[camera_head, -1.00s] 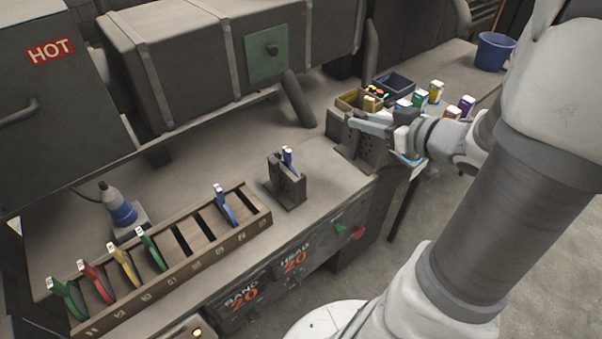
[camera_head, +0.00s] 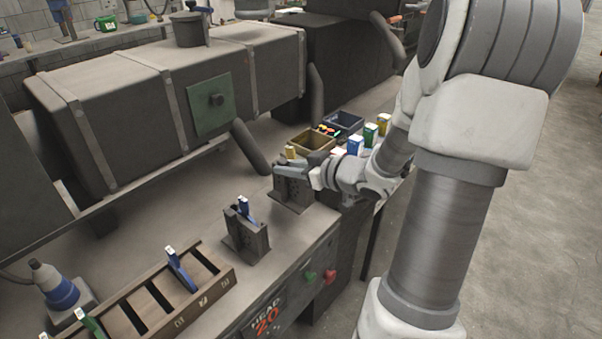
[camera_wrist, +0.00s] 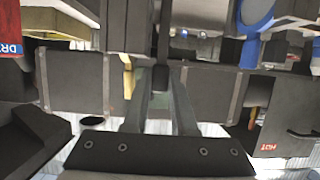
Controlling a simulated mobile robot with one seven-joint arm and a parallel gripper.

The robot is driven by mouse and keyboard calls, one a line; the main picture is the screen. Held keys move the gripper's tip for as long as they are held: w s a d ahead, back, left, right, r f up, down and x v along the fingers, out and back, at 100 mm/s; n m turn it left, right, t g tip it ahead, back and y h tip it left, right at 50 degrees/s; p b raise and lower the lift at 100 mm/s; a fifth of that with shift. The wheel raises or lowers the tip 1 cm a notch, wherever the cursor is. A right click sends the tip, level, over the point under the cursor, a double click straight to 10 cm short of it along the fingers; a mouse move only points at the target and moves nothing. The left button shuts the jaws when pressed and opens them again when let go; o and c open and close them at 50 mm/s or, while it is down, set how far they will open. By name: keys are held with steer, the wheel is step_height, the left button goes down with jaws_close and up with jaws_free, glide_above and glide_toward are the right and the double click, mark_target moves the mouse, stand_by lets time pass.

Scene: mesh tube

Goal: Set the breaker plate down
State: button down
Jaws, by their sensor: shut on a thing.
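My gripper (camera_head: 281,169) is shut, with its fingertips at the top of a dark perforated stand (camera_head: 293,194) on the bench. In the wrist view, my gripper (camera_wrist: 160,85) has its grey fingers closing on a small dark piece, which I take as the breaker plate (camera_wrist: 160,76). Most of the plate is hidden, and I cannot tell whether it touches the stand. A yellow piece with a pale top (camera_head: 290,152) shows just behind the fingertips; I cannot tell whether it belongs to the plate.
A dark holder (camera_head: 246,240) with a blue-handled piece stands nearer on the bench. A slotted wooden rack (camera_head: 150,300) lies at front left. A yellow bin (camera_head: 313,142) and a dark blue bin (camera_head: 344,121) stand behind my gripper. The big machine (camera_head: 150,110) bounds the left.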

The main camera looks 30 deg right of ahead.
mark_target(287, 180)
steer(key=shift+w+a+f, duration=0.1)
steer(key=shift+w+f, duration=0.15)
steer(key=shift+w, duration=0.35)
steer(key=shift+f+b, duration=0.9)
steer(key=shift+f, duration=1.15)
steer(key=c, duration=0.7)
jaws_free()
steer(key=shift+f, duration=0.15)
steer(key=shift+s+r, duration=0.1)
steer(key=shift+r, duration=0.15)
steer(key=shift+p+v, duration=1.55)
steer(key=shift+v, duration=4.4)
